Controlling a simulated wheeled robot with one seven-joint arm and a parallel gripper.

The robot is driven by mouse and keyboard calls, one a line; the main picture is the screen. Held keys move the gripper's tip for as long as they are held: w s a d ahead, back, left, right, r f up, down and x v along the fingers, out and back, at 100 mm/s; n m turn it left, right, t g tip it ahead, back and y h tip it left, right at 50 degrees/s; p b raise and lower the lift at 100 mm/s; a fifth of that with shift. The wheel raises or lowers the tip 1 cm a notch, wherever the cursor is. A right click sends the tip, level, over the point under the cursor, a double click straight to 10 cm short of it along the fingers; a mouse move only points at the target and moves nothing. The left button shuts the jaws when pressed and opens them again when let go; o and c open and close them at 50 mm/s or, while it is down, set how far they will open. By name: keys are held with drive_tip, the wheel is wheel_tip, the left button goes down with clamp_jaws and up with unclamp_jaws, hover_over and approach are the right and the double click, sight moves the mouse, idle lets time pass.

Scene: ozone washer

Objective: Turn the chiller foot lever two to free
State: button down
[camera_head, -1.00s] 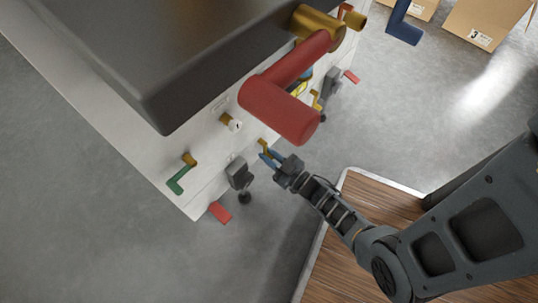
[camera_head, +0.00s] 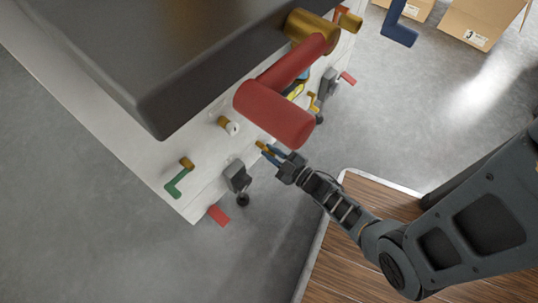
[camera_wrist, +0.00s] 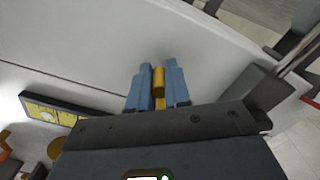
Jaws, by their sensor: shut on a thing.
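The chiller is a white cabinet (camera_head: 143,152) with a dark top, seen from above in the head view. My gripper (camera_head: 269,152) has blue fingers and is at the cabinet's side, below the big red handle. Its fingers are shut on a small yellow lever (camera_head: 261,145). In the wrist view the yellow lever (camera_wrist: 158,80) stands between the two blue fingers, close to the white panel. A red foot lever (camera_head: 217,214) shows low at the near corner by a caster, and another red one (camera_head: 348,78) at the far end. I cannot tell which is numbered two.
A large red handle (camera_head: 273,112) juts out above my gripper. A green lever (camera_head: 176,183) and a dark caster bracket (camera_head: 237,177) are to its left. A wooden platform (camera_head: 345,250) lies lower right. Cardboard boxes (camera_head: 480,22) stand at the back right.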

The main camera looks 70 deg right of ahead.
drive_tip(key=n, duration=0.1)
drive_tip(key=d+n, duration=0.1)
drive_tip(key=n, duration=0.1)
drive_tip(key=shift+s+r, duration=0.15)
drive_tip(key=shift+r, duration=0.2)
drive_tip(key=n, duration=0.1)
drive_tip(key=d+r+n, duration=0.1)
drive_tip(key=n, duration=0.1)
drive_tip(key=shift+s+r+n, duration=0.15)
drive_tip(key=shift+n, duration=0.15)
drive_tip(key=shift+s+d+r+n, duration=0.15)
drive_tip(key=shift+r+n, duration=0.35)
drive_tip(key=shift+n, duration=0.65)
drive_tip(key=shift+w+d+r+n, duration=0.15)
drive_tip(key=shift+r+n, duration=0.3)
drive_tip(key=shift+n, duration=0.65)
drive_tip(key=shift+s+d+r+n, duration=0.2)
drive_tip(key=shift+r+n, duration=0.3)
drive_tip(key=shift+n, duration=0.65)
drive_tip(key=c, duration=1.1)
unclamp_jaws()
drive_tip(key=shift+p+v, duration=0.75)
drive_tip(key=shift+v, duration=3.1)
